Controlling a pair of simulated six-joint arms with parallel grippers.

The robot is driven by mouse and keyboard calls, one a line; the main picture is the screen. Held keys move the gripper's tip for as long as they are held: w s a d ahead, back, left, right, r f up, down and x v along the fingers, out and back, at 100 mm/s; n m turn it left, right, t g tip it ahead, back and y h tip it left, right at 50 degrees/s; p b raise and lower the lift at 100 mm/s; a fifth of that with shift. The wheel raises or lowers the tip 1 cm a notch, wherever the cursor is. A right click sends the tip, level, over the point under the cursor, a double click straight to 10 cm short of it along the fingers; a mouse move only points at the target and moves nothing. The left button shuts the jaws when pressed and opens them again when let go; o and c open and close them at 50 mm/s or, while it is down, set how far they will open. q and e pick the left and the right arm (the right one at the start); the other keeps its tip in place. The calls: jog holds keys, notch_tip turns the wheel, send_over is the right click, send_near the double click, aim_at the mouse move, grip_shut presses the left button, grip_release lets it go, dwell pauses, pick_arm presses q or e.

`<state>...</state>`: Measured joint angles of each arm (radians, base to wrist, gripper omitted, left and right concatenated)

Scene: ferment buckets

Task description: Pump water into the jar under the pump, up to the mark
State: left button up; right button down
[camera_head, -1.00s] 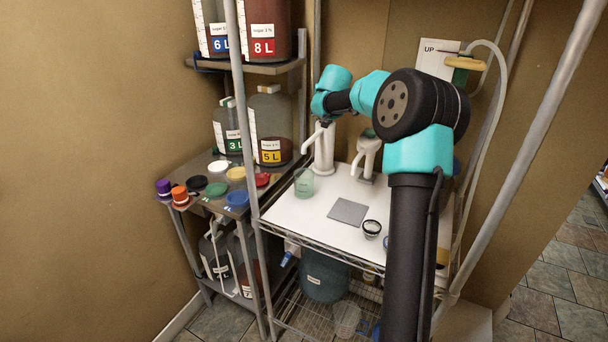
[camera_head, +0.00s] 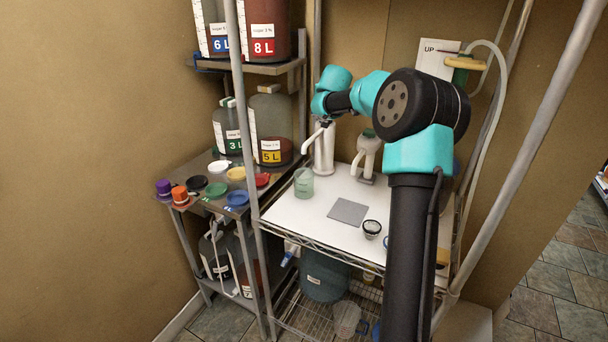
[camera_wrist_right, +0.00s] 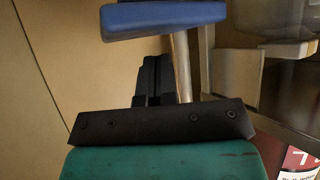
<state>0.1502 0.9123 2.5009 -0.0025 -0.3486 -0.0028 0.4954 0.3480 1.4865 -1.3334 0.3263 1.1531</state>
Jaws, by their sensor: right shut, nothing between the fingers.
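The jar (camera_head: 303,183) is a small clear vessel with a pale green tint on the white table top. It stands upright below the spout of the white pump (camera_head: 324,150). The water level and the mark are too small to read. My right arm reaches in from the lower right. My right gripper (camera_head: 325,121) is at the top of the pump, small and partly hidden by the arm. In the right wrist view its dark fingers (camera_wrist_right: 154,80) are together with nothing between them. My left gripper is in neither view.
A second white dispenser (camera_head: 367,158) stands right of the pump. A grey square pad (camera_head: 348,211) and a small black-rimmed cup (camera_head: 372,229) lie in front. Coloured lids, including a blue one (camera_head: 237,198), sit on the left shelf. A metal post (camera_head: 241,90) rises left of the table.

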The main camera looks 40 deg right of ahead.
jog(key=shift+f, duration=0.2)
jog(key=shift+f, duration=2)
jog(key=shift+r, duration=0.1)
jog(key=shift+r, duration=2.1)
jog(key=shift+f, duration=1.4)
jog(key=shift+r, duration=1.4)
jog(key=shift+r, duration=0.1)
jog(key=shift+r, duration=2.45)
